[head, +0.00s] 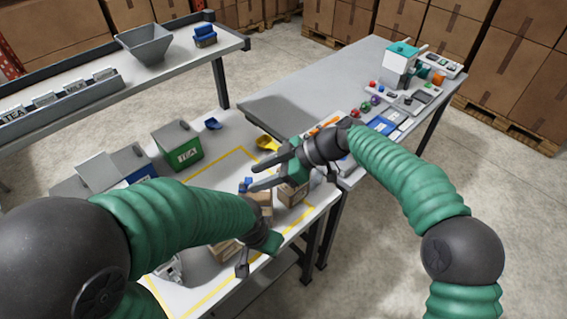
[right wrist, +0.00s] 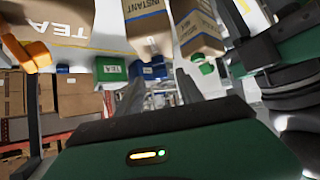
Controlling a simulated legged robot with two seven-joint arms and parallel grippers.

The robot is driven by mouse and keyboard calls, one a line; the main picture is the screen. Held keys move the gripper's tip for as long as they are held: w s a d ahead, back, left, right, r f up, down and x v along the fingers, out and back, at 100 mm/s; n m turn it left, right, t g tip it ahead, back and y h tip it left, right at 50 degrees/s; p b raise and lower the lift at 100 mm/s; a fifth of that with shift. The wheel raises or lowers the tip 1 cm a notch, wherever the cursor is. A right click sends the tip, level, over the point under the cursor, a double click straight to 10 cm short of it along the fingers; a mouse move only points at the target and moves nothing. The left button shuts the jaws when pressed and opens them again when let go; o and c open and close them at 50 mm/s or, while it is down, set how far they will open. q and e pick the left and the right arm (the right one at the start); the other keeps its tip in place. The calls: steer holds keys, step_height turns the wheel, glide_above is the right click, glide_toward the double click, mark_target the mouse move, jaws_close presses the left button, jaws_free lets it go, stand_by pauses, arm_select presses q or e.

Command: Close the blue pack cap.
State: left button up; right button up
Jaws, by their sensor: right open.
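A small blue piece (head: 245,185), which looks like the blue pack cap, sits beside the tips of my right gripper (head: 252,176) in the head view. Whether it is open or closed is too small to tell. My right gripper is open, its fingers pointing left above the cardboard packs (head: 293,194). In the right wrist view, a pack marked INSTANT (right wrist: 150,22) with a blue band stands beyond the open fingers (right wrist: 158,90). A second pack (right wrist: 198,32) is next to it. My left gripper (head: 257,252) is low at the table's front, near the packs; its jaws are partly hidden.
A green TEA box (head: 178,146), a blue scoop (head: 213,123) and a yellow scoop (head: 267,143) are further back on the table. Yellow tape (head: 240,151) marks an area there. A grey side table (head: 335,80) holds several small parts. A shelf with a grey hopper (head: 146,45) is behind.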

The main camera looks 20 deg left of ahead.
steer(key=b+v, duration=0.1)
steer(key=v, duration=1.3)
steer(key=shift+w+d, duration=0.25)
steer(key=shift+d, duration=0.1)
steer(key=shift+r, duration=0.1)
